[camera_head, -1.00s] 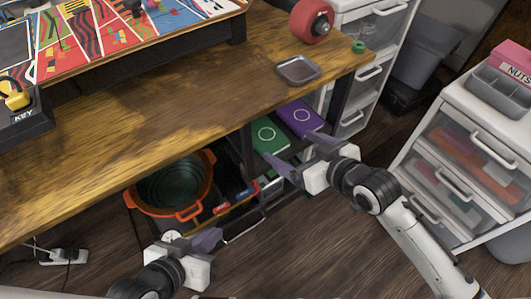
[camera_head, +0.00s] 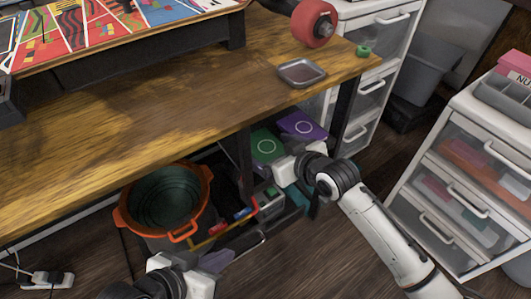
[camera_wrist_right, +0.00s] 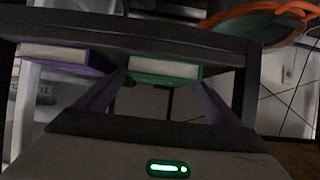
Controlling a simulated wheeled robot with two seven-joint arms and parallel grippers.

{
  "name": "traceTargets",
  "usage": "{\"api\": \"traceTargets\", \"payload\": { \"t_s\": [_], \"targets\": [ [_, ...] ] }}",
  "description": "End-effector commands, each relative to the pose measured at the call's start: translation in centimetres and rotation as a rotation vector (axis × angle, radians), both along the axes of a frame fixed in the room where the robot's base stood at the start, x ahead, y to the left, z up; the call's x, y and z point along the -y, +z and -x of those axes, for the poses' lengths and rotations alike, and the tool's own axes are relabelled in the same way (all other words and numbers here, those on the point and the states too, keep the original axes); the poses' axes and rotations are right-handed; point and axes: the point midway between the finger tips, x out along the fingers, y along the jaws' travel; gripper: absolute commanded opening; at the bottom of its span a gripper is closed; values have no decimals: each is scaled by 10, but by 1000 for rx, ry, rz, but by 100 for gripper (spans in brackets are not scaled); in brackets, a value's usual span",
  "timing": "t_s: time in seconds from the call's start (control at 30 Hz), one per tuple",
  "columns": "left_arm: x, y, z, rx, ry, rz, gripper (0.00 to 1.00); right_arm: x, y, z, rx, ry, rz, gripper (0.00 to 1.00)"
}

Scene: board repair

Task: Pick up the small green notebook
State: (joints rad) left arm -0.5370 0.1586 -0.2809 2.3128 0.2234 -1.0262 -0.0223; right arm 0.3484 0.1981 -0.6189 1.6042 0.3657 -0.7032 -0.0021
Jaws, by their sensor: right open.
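The green notebook (camera_head: 265,147) lies under the wooden table in the head view, partly hidden by my right gripper. In the right wrist view the green notebook (camera_wrist_right: 165,70) shows its pale page edge, ahead of and between my fingertips. My right gripper (camera_wrist_right: 162,84) is open and empty. In the head view my right gripper (camera_head: 278,158) is at the near edge of the green notebook, its fingers mostly hidden. My left gripper (camera_head: 215,262) is low in the head view, away from the notebook; its jaw gap is not clear.
A purple notebook (camera_head: 302,126) lies right beside the green one; it also shows in the wrist view (camera_wrist_right: 58,58). The tabletop (camera_head: 190,95) overhangs both. An orange-rimmed bucket (camera_head: 122,218) stands to the left. White drawers (camera_head: 455,195) stand at the right.

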Motion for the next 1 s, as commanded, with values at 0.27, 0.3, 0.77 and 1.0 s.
{"api": "traceTargets", "payload": {
  "t_s": [0.27, 0.3, 0.77, 1.0],
  "targets": [
    [1, 2, 0, 3, 1, 4, 0, 0, 0, -1, 0, 0, 0, 82],
    [1, 2, 0, 3, 1, 4, 0, 0, 0, -1, 0, 0, 0, 75],
    [0, 2, 0, 4, 1, 3, 0, 0, 2, -1, 2, -1, -1, 40],
    [-4, 4, 2, -12, -1, -22, 0, 0, 20, -2, 4, -1, -2, 40]
  ]
}}
